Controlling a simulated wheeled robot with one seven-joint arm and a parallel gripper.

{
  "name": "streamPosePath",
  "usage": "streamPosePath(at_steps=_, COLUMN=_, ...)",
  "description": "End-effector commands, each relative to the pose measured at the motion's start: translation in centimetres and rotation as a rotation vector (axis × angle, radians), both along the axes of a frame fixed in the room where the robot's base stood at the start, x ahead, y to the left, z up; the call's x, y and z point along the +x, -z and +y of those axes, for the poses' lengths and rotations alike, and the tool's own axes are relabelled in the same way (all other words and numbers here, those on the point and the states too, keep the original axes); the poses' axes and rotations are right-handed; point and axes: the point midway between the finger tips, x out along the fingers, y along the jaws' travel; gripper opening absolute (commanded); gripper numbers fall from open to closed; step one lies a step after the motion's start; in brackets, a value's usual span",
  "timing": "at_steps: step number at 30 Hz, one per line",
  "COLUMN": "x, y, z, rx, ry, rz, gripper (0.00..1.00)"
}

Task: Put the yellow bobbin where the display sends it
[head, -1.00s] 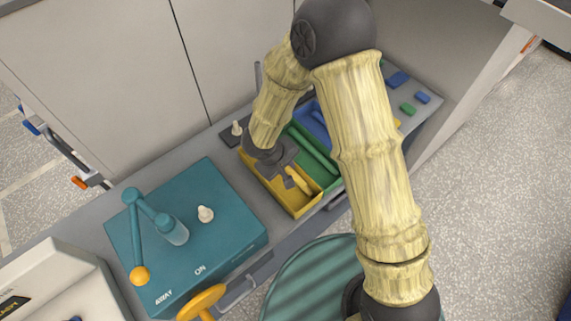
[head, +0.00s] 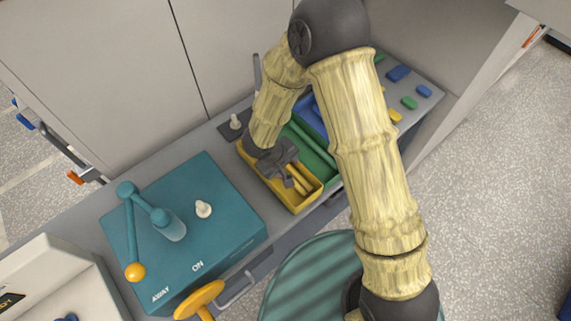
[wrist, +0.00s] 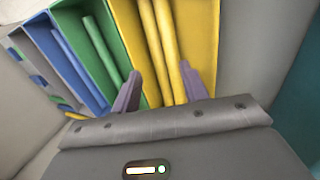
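The yellow bin (head: 309,203) stands on the grey counter and also shows in the wrist view (wrist: 208,25). Two long yellow rods lie side by side in it, one left (wrist: 150,50) and one right (wrist: 167,50); I cannot tell whether either is the yellow bobbin. My gripper (head: 290,172) hangs over this bin. In the wrist view its two fingers (wrist: 160,80) are apart, with the rods showing between them and nothing visibly gripped. I cannot tell how far the fingertips reach down. No readable display shows in either view.
A teal box (head: 190,225) marked AWAY and ON carries an orange-knobbed lever (head: 134,240) and a white knob (head: 203,209). Small coloured blocks (head: 400,74) lie at the counter's far right end.

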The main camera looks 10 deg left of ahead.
Motion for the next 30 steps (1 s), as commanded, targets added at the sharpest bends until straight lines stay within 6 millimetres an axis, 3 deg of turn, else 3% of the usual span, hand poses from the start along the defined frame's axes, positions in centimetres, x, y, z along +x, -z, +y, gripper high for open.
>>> streamPosePath(at_steps=5, x=0.0, y=-0.2, z=0.0, rx=0.0, ry=0.001, rz=0.0, gripper=0.44)
streamPosePath(at_steps=11, x=-0.4, y=-1.9, z=0.5, rx=0.003, ry=0.003, rz=-0.004, gripper=0.44)
streamPosePath(at_steps=30, x=-3.9, y=-13.6, z=3.4, rx=0.003, ry=0.0, rz=-0.003, gripper=0.44)
